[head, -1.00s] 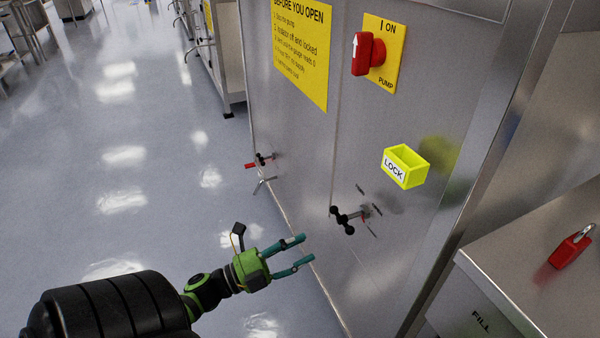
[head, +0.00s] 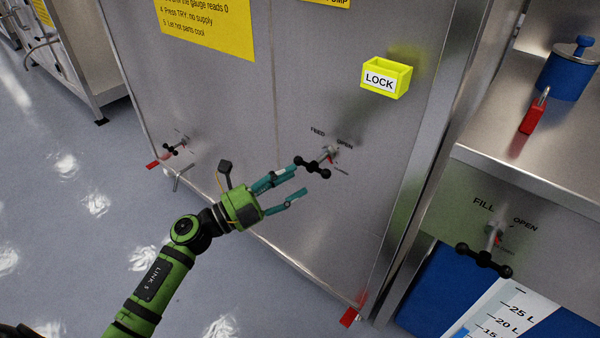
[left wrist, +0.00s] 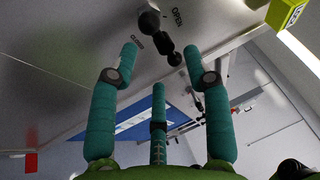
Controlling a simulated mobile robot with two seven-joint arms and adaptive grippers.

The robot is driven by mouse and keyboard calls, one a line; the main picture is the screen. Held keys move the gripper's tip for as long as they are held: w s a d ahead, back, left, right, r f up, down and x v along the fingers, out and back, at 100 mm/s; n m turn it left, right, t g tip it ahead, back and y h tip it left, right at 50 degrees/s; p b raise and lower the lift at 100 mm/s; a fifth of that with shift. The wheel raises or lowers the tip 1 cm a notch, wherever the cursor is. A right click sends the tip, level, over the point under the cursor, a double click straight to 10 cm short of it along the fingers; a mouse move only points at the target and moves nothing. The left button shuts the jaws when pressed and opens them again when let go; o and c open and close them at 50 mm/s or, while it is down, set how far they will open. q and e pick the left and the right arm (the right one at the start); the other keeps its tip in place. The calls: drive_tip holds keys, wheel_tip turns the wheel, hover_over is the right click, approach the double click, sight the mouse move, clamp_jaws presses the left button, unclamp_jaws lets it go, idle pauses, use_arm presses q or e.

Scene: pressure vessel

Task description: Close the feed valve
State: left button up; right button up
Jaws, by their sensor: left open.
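The feed valve (head: 313,166) is a black bar handle with round knobs on the grey steel panel, under the labels FEED and OPEN. My left gripper (head: 299,182), green with teal fingers, is open and empty just left of and below the handle in the head view. In the left wrist view the black handle (left wrist: 161,38) shows ahead of the spread fingertips (left wrist: 161,53), near the words OPEN and CLOSED. The fingers look apart from the handle; I cannot tell the exact gap. My right gripper is not in view.
A yellow LOCK box (head: 385,80) sticks out above the feed valve. A FILL valve (head: 484,260) is at right, below a steel shelf with a red padlock (head: 534,115) and a blue canister (head: 568,75). Another small valve (head: 175,149) is at left. Floor at left is clear.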

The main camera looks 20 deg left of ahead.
sight(313, 169)
use_arm(q)
drive_tip(key=x, duration=0.6)
drive_tip(key=shift+d, duration=0.1)
clamp_jaws()
